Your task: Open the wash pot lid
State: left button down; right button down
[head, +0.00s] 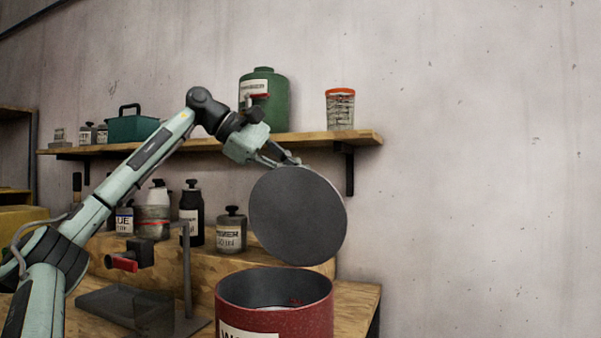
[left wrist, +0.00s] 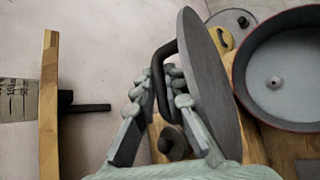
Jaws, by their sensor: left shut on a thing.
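The wash pot (head: 300,312) is a dark red round pot with a white label, standing upright on the wooden bench with its top open. The left wrist view shows into its pale interior (left wrist: 285,95). The round dark grey lid (head: 298,218) is off the pot, held above it and tilted steeply, with its flat face toward the head camera. My left gripper (head: 281,159) is at the lid's upper back edge. In the left wrist view its fingers (left wrist: 160,90) are shut on the lid's dark bar handle (left wrist: 161,72). My right gripper is not in view.
A wooden shelf (head: 365,138) behind the lid carries a green jug (head: 275,98), an orange-lidded jar (head: 340,112) and a teal toolbox (head: 131,126). Several bottles and a labelled tin (head: 231,232) stand on the bench riser. A metal stand (head: 187,270) is left of the pot. Space to the right is clear.

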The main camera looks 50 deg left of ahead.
aim_at(256, 185)
pick_arm(q)
jog(key=shift+w+a+r+t, duration=0.1)
jog(key=shift+w+a+t, duration=0.25)
jog(key=shift+w, duration=0.2)
jog(key=c, duration=1.9)
grip_release()
jog(key=o, duration=0.3)
jog(key=shift+w+f, duration=0.15)
jog(key=shift+f, duration=0.1)
jog(key=shift+s+a+r, duration=0.2)
jog(key=shift+s+r, duration=0.25)
jog(key=v, duration=1)
jog(key=shift+r, duration=0.15)
jog(key=shift+s+a+r, duration=0.1)
jog(key=shift+s+r, duration=0.55)
jog(key=shift+s, duration=0.05)
jog(key=shift+w, duration=0.1)
